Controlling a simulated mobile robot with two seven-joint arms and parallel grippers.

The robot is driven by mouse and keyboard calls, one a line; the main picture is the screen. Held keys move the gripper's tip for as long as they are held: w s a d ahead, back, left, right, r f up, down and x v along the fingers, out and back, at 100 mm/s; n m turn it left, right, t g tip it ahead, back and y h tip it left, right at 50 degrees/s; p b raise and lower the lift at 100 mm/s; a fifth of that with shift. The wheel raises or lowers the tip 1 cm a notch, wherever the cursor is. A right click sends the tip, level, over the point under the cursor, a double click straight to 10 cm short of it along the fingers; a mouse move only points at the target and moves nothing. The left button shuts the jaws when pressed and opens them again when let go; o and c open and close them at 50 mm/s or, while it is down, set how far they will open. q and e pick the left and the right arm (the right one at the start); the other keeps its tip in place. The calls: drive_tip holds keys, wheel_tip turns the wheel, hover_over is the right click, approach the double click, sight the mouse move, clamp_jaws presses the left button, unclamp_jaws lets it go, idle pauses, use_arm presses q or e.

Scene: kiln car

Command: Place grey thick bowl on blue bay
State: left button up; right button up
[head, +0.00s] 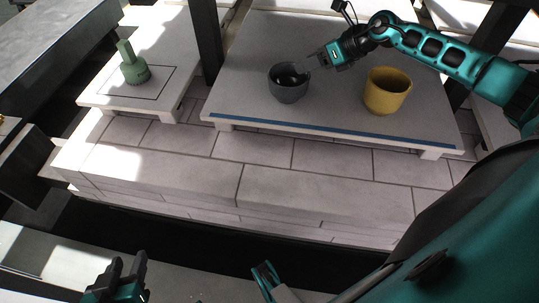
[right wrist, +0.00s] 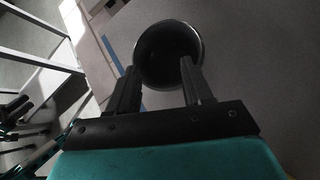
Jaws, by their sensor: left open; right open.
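The grey bowl (head: 289,91) stands upright on a large pale slab (head: 340,60) with a blue stripe (head: 330,132) along its front edge. The bowl's dark inside also shows in the right wrist view (right wrist: 168,52). My right gripper (head: 308,68) is open at the bowl's upper right rim. In the right wrist view its fingertips (right wrist: 159,70) overlap the near part of the rim; I cannot tell whether they touch it. My left gripper (head: 130,264) is open and empty at the bottom left, far from the bowl.
A yellow pot (head: 387,91) stands right of the bowl on the same slab. A green handled piece (head: 134,66) stands on a smaller slab (head: 105,98) at left, within a dark outline. A dark post (head: 206,40) rises between the slabs. The slab in front of the bowl is clear.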

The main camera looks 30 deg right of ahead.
drive_tip(key=s+a+f+m+t+y, duration=0.2)
drive_tip(key=a+m, duration=0.4)
drive_tip(key=a, duration=0.3)
drive_tip(key=s+a+f+m+t+y, duration=0.1)
drive_tip(key=s+a+m+t+y, duration=0.15)
drive_tip(key=a+m, duration=0.45)
use_arm(q)
drive_tip(key=shift+w+a, duration=0.1)
use_arm(e)
drive_tip(key=s+a+f+m+g+h, duration=0.1)
drive_tip(key=s+a+f+m+h, duration=0.2)
drive_tip(key=s+m, duration=0.4)
drive_tip(key=s+a+f+m+h, duration=0.4)
drive_tip(key=s+a+f+m, duration=0.2)
drive_tip(key=m, duration=1.1)
drive_tip(key=shift+s+f+g, duration=0.35)
drive_tip(key=shift+s, duration=0.85)
